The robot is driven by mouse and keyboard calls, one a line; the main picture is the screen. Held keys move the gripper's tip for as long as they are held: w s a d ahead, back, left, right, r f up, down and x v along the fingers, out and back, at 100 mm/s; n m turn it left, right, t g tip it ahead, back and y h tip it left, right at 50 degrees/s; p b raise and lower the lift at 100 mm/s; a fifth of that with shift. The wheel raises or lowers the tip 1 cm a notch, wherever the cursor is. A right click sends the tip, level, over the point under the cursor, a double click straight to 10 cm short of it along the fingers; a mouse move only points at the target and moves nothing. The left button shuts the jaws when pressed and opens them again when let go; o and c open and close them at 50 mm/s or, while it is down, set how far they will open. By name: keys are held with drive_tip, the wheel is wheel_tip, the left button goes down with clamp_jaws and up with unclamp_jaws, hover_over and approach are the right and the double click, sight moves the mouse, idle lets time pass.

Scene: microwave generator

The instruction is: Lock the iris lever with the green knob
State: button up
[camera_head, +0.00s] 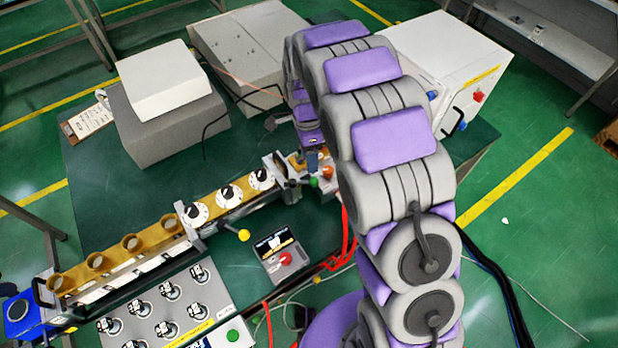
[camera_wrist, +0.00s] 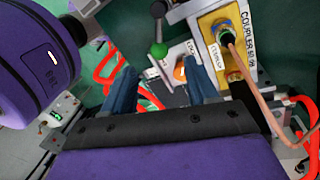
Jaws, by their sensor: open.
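The green knob (camera_wrist: 158,50) shows in the wrist view at the lower end of a dark lever (camera_wrist: 158,22) that runs up toward the top edge. My gripper (camera_wrist: 161,66) is open and empty. Its two blue fingers stand on either side of the knob in the picture, with the knob near the level of the fingertips; I cannot tell the depth gap. In the head view the green knob (camera_head: 314,182) shows small, just left of my arm. My arm hides most of the gripper and the lever's mount there.
An orange knob (camera_wrist: 180,72) sits beside the right finger, near the labelled coupler (camera_wrist: 219,52) with its copper-coloured cable. Red hoses loop around.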

sight(313, 178)
drive_tip(key=f, duration=0.1)
drive_tip(key=d+f, duration=0.1)
drive_tip(key=f, duration=0.1)
drive_tip(key=s+d+f, duration=0.1)
drive_tip(key=f, duration=0.1)
drive_tip(key=shift+b, duration=0.35)
drive_tip(key=f, duration=0.2)
drive_tip(key=a+f, duration=0.1)
drive_tip(key=shift+s, duration=0.3)
drive_tip(key=shift+a+f, duration=0.3)
drive_tip(key=shift+a, duration=0.05)
drive_tip(key=shift+d+r, duration=0.1)
drive_tip(key=shift+d, duration=0.5)
drive_tip(key=shift+c, duration=0.2)
drive_tip(key=shift+d, duration=0.15)
drive_tip(key=shift+c, duration=0.8)
drive_tip(key=shift+a, duration=0.3)
clamp_jaws()
